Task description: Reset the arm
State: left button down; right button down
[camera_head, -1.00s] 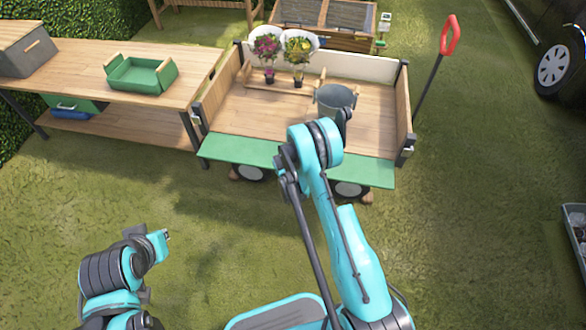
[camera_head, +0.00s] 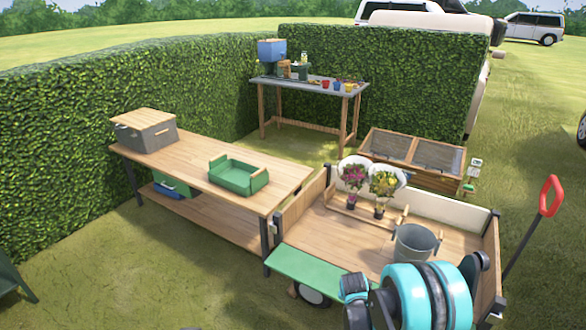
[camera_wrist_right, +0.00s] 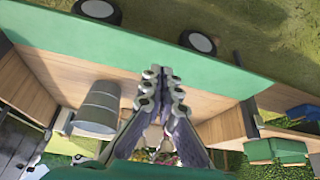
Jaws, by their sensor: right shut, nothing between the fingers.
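My right arm (camera_head: 425,295) shows in the head view at the bottom right, in front of the wagon; its gripper is hidden there. In the right wrist view my right gripper (camera_wrist_right: 161,84) is shut and empty, its fingers in front of the wagon bed. My left arm and gripper are out of view.
The wooden wagon (camera_head: 340,222) holds a metal bucket (camera_head: 414,245) and two bouquets, one pink (camera_head: 353,175) and one yellow (camera_head: 383,182). A workbench (camera_head: 190,160) with a green tray (camera_head: 238,176) stands to its left.

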jog(key=s+r+n, duration=0.1)
jog(key=s+r, duration=0.4)
jog(key=r, duration=0.7)
jog(key=s+a+r+n+t+y, duration=0.1)
jog(key=s+r, duration=0.4)
jog(key=s, duration=0.5)
jog(key=s+a+r+n+t+y, duration=0.1)
jog(key=s+r+n, duration=0.2)
jog(key=s+r, duration=0.3)
jog(key=s, duration=0.4)
jog(key=shift+s+a, duration=0.3)
jog(key=shift+s, duration=0.05)
